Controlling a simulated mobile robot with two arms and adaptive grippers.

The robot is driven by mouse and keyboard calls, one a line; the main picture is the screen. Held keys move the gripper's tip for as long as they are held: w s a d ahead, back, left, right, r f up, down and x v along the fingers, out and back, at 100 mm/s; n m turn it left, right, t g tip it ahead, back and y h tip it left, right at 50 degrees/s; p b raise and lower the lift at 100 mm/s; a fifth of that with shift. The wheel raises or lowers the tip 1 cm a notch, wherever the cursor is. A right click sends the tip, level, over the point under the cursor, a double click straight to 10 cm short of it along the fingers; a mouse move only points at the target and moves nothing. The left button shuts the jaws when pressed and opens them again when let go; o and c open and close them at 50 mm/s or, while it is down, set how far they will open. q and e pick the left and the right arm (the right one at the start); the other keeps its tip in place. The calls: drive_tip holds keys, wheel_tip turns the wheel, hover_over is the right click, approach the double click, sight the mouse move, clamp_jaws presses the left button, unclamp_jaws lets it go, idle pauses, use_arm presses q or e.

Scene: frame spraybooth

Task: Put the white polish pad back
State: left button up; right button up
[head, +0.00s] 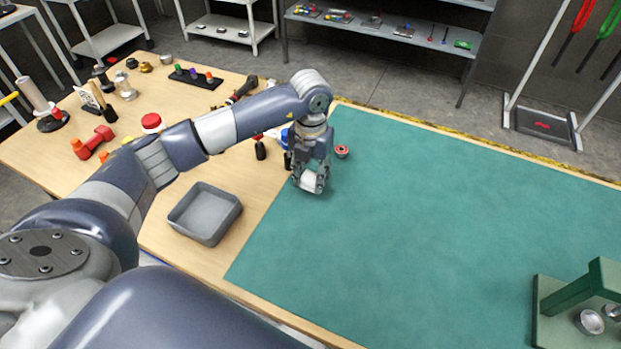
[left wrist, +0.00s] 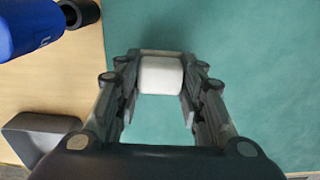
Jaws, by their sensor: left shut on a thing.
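My left gripper (head: 310,184) is shut on the white polish pad (left wrist: 161,75), a short white piece between its fingers in the left wrist view. In the head view the white pad (head: 309,180) shows low between the fingertips, over the left part of the green mat (head: 430,220). I cannot tell whether it touches the mat. My right gripper does not show in either view.
A grey open tray (head: 205,214) stands on the wooden table, left of the mat. A small red-rimmed round item (head: 342,151) is just right of the gripper. A green fixture (head: 580,305) stands at the lower right. The mat's middle is clear.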

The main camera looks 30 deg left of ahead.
sight(311, 176)
use_arm(q)
wheel_tip(311, 176, down, 2)
drive_tip(key=shift+p, duration=0.4)
drive_tip(key=shift+f+b, duration=0.3)
drive_tip(key=shift+f, duration=0.05)
drive_tip(key=o, duration=0.9)
drive_tip(key=shift+o, duration=0.2)
drive_tip(key=shift+r, duration=0.2)
wheel_tip(311, 176, up, 11)
drive_tip(key=b, duration=0.2)
drive_tip(key=shift+b, duration=0.35)
drive_tip(key=shift+r, duration=0.55)
